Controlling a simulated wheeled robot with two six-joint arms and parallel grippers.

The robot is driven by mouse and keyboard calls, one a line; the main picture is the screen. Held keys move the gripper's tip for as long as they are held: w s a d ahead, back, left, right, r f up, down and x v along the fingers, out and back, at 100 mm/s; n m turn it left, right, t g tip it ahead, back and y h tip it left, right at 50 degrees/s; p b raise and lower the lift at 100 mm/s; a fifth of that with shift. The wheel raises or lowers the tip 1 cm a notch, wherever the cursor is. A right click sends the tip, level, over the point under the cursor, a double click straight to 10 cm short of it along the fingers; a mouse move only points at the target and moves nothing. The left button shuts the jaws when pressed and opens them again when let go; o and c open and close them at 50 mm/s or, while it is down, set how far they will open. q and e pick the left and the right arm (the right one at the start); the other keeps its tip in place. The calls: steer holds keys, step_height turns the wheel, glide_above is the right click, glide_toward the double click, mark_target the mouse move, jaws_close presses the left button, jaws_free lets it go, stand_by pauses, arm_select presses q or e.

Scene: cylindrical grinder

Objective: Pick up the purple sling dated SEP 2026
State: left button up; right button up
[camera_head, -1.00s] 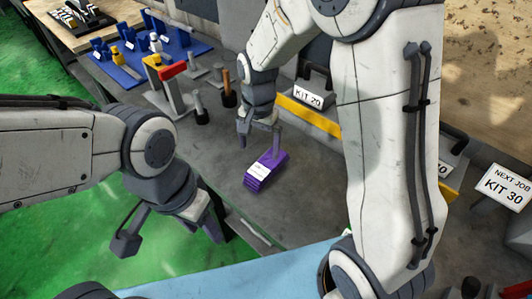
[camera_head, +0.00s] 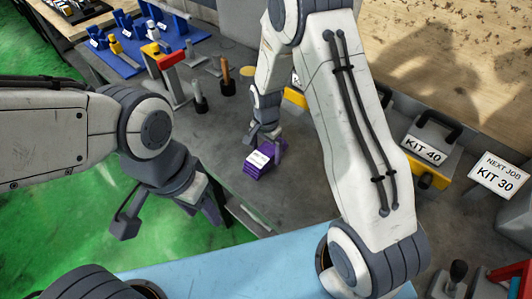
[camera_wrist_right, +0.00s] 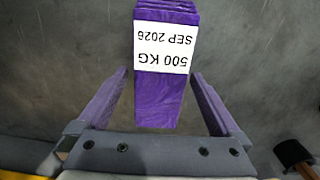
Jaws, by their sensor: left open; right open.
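The purple sling (camera_head: 251,168) lies folded on the grey bench top near its front edge. Its white label reads 500 KG, SEP 2026, upside down in the right wrist view, where the sling (camera_wrist_right: 158,102) runs between the two fingers. My right gripper (camera_head: 266,140) is open just over the sling. In the right wrist view the right gripper's (camera_wrist_right: 157,103) fingers stand one on each side of the sling, with a gap on both sides. My left gripper (camera_head: 168,217) is open and empty, left of the bench edge over the green floor.
Upright posts (camera_head: 227,82) and a red-topped stand (camera_head: 171,60) stand behind the sling. Blue trays (camera_head: 115,62) are at the back left. A KIT 40 block (camera_head: 425,150) and a NEXT JOB KIT 30 sign (camera_head: 497,176) are at the right. A light blue surface (camera_head: 225,272) lies in front.

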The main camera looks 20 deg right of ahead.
steer(key=shift+f, duration=0.3)
jaws_close()
steer(key=shift+r, duration=0.1)
